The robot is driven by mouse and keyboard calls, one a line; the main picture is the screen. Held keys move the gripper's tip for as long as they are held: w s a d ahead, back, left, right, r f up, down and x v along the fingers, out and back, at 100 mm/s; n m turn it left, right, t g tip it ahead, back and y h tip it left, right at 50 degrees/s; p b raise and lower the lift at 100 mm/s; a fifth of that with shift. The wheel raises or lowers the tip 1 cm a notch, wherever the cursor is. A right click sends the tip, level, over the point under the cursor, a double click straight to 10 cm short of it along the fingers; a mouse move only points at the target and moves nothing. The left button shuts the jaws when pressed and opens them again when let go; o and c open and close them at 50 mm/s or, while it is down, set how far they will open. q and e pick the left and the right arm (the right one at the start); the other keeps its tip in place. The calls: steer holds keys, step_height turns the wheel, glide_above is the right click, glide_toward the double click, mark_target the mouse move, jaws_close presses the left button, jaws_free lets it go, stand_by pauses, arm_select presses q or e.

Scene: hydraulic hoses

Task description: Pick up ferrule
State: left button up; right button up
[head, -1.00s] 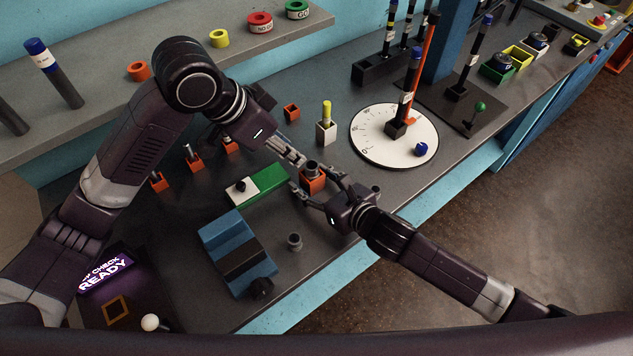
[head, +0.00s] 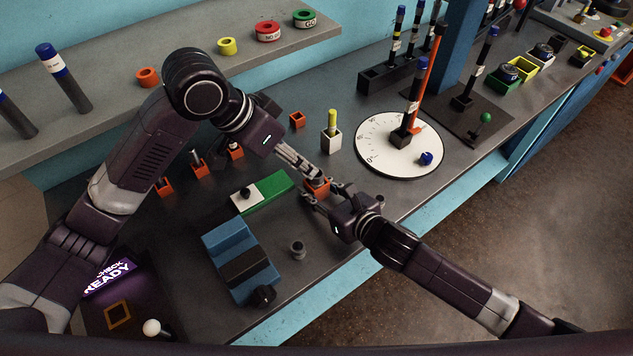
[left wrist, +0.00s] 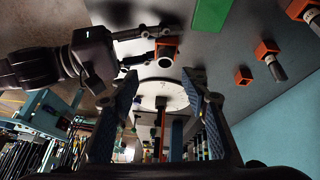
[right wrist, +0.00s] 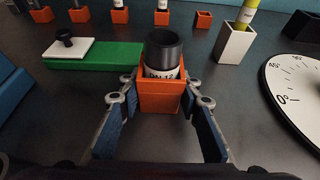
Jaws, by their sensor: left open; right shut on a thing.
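The ferrule is a dark, open-topped cylinder (right wrist: 163,52) with a white label, standing upright in an orange square holder (right wrist: 161,97). My right gripper (right wrist: 158,88) is shut on this holder, one finger on each side; the ferrule stands between them. In the head view, the holder (head: 317,190) sits on the bench and my right gripper (head: 322,194) comes from the lower right. My left gripper (head: 312,174) is open and comes from the upper left, close to the holder. In the left wrist view, the ferrule (left wrist: 165,61) lies just beyond the open fingertips (left wrist: 163,74).
A green and white block (head: 262,190), a blue block (head: 232,245) and a small grey fitting (head: 297,250) are left of and below the holder. A white post (head: 331,140) and a round white dial (head: 385,160) stand to the upper right. Several orange holders stand behind.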

arm_select(q)
step_height(320, 180, down, 3)
steer(key=d+n+g+h, duration=0.2)
steer(key=d+n+h, duration=0.1)
steer(key=n, duration=0.6)
steer(key=n+t+h, duration=0.2)
steer(key=n+h, duration=0.3)
steer(key=n, duration=1.6)
glide_toward(317, 179)
steer(key=shift+w+a+f+x, duration=0.15)
steer(key=shift+w+x, duration=0.1)
steer(key=shift+x, duration=1.3)
steer(key=shift+w+a+f+x, duration=0.1)
steer(key=shift+w+x, duration=0.15)
steer(key=shift+x, duration=1.25)
steer(key=shift+w+a+f+x, duration=0.15)
steer(key=shift+w+x, duration=0.1)
steer(key=shift+x, duration=1.3)
steer(key=shift+c, duration=0.6)
jaws_close()
